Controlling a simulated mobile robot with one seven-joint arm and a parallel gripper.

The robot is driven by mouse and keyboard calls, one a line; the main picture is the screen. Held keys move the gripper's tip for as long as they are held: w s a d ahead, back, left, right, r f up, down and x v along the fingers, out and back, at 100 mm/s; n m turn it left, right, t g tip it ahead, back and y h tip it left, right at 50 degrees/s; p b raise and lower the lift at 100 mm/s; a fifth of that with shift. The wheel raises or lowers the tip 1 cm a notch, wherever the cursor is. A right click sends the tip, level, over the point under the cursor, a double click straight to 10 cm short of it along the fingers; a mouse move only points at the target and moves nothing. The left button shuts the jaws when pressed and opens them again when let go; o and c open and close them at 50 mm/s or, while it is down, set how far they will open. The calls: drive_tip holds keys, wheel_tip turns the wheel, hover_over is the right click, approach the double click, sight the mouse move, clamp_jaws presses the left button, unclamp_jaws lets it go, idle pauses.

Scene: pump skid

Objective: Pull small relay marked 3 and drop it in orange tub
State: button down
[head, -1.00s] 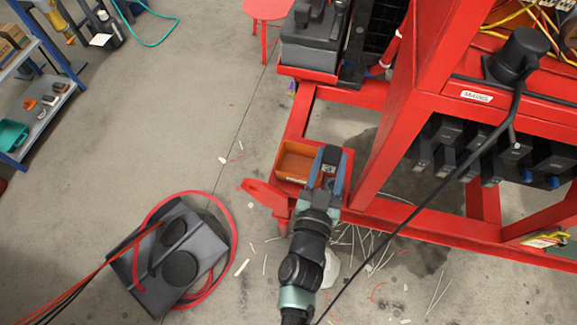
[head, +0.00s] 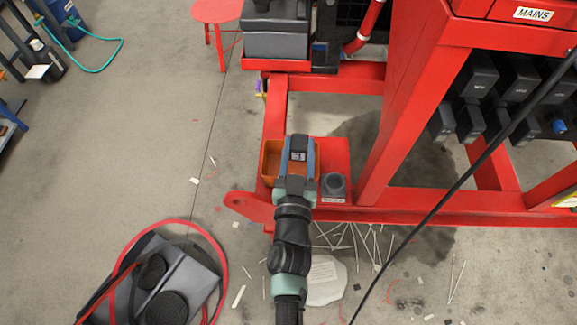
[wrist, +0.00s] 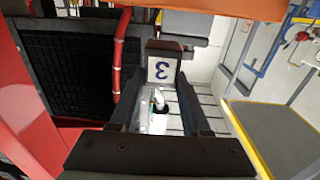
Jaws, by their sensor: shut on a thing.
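The small relay marked 3 (head: 298,148) is a dark block with a white label. Its blue 3 shows upside down on the relay in the wrist view (wrist: 163,68). My gripper (head: 298,155) is shut on the relay, which sits between the fingertips (wrist: 162,75). The orange tub (head: 270,163) stands on the red skid's low ledge. In the head view my gripper and the relay overlap the tub and hide most of its inside. Their height above the tub cannot be told.
A dark round-topped fitting (head: 334,186) stands right of the tub. A red frame post (head: 400,110) rises further right, with several dark relays (head: 480,75) hanging beyond it. A black cable (head: 455,180) crosses the right side. A grey pedal box (head: 165,280) lies on the floor.

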sight(298, 160)
wheel_tip(298, 160, down, 4)
drive_tip(key=b, duration=0.3)
drive_tip(key=shift+f+b, duration=0.25)
drive_tip(key=shift+b, duration=0.15)
drive_tip(key=shift+r, duration=0.1)
drive_tip(key=shift+c, duration=1.4)
unclamp_jaws()
drive_tip(key=s+p, duration=0.2)
drive_tip(key=s, duration=1.1)
drive_tip(key=shift+a, duration=0.25)
